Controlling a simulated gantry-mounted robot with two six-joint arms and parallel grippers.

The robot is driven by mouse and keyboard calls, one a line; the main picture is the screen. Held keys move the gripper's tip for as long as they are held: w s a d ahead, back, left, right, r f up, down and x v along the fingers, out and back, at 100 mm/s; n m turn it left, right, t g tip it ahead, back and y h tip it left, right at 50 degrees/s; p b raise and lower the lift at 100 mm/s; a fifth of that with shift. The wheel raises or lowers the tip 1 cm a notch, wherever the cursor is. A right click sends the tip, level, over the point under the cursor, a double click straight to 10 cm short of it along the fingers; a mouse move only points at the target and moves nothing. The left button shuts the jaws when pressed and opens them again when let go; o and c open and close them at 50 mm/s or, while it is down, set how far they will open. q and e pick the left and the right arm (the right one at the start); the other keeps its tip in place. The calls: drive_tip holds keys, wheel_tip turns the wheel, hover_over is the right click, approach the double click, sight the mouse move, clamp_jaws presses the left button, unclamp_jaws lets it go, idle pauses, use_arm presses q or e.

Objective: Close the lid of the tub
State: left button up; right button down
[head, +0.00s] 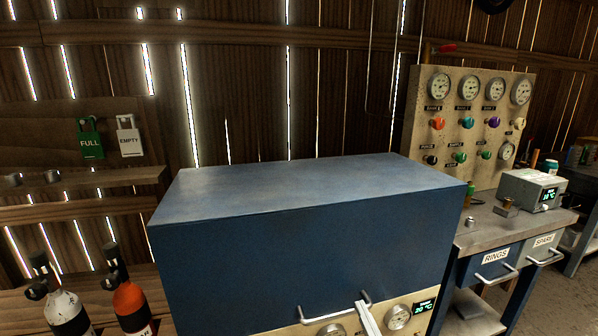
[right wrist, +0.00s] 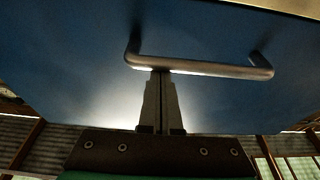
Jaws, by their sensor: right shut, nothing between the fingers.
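The tub's big blue lid (head: 310,255) covers the tub like a box, its top level and its front face upright. A metal handle (head: 335,308) sits low on that face, just above the tub's cream front panel (head: 400,316). I see no gap between lid and panel, but the lower part is cut off by the frame. My right gripper (head: 364,306) is shut and empty at the handle. In the right wrist view, the shut fingertips (right wrist: 160,73) are at the handle bar (right wrist: 195,68), not around it; I cannot tell if they touch.
A cream gauge board (head: 466,125) stands behind at the right. A workbench (head: 495,225) with a small display box (head: 532,189) is at the right. Red (head: 130,303) and white (head: 64,308) cylinders stand at the left. FULL (head: 90,139) and EMPTY (head: 129,137) tags hang on the wall.

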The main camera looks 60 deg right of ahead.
drive_tip(key=shift+d+f+g, duration=0.1)
drive_tip(key=shift+f+g, duration=0.3)
drive_tip(key=shift+f, duration=1.05)
wheel_tip(320, 180, up, 8)
drive_tip(key=p, duration=0.5)
drive_tip(key=s+a+f+t+b, duration=0.1)
drive_tip(key=s+a+f+b, duration=0.3)
drive_tip(key=f, duration=0.5)
drive_tip(key=shift+s+a, duration=0.45)
drive_tip(key=shift+s, duration=0.3)
